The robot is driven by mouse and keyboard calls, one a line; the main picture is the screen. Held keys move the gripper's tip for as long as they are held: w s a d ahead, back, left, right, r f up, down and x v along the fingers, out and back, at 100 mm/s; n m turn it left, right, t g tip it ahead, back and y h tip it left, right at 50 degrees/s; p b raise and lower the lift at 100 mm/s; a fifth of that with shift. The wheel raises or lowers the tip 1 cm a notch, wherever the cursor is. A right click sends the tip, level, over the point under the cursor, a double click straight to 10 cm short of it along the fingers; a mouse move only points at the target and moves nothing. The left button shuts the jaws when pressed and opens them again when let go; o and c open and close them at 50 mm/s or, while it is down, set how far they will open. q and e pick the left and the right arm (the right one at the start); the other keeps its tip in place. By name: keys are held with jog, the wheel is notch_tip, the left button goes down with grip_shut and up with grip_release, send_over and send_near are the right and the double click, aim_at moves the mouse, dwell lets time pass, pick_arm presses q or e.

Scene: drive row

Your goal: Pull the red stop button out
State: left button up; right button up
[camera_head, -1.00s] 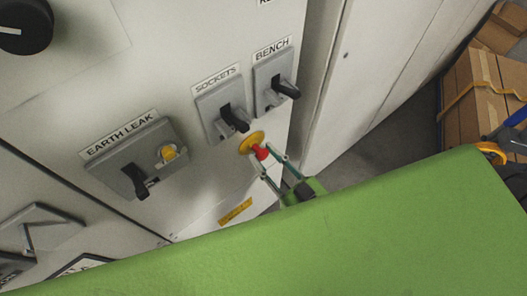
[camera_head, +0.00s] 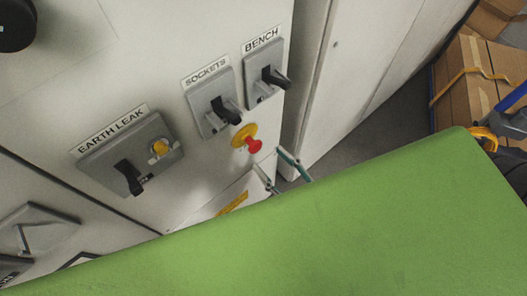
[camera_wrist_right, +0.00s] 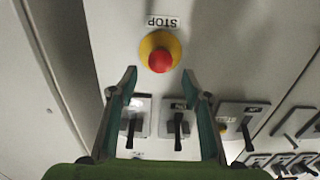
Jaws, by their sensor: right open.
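The red stop button (camera_head: 254,145) stands out from its round yellow base (camera_head: 242,134) on the pale cabinet front, below the SOCKETS and BENCH switches. In the right wrist view the red button (camera_wrist_right: 160,62) sits on its yellow base (camera_wrist_right: 147,42) beside a STOP label that appears upside down. My right gripper (camera_head: 272,170) is open and empty, apart from the button and below it in the head view. Its two fingers show spread in the wrist view (camera_wrist_right: 158,82), with the button beyond their tips. My green arm hides the rest of that gripper. My left gripper is not in view.
The SOCKETS switch (camera_head: 212,104) and BENCH switch (camera_head: 263,74) are close above the button. The EARTH LEAK switch (camera_head: 128,160) with a yellow button is at left. Cardboard boxes (camera_head: 480,85) stand on the floor at right.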

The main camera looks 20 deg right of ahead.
jog(key=v, duration=0.7)
dwell(0.3)
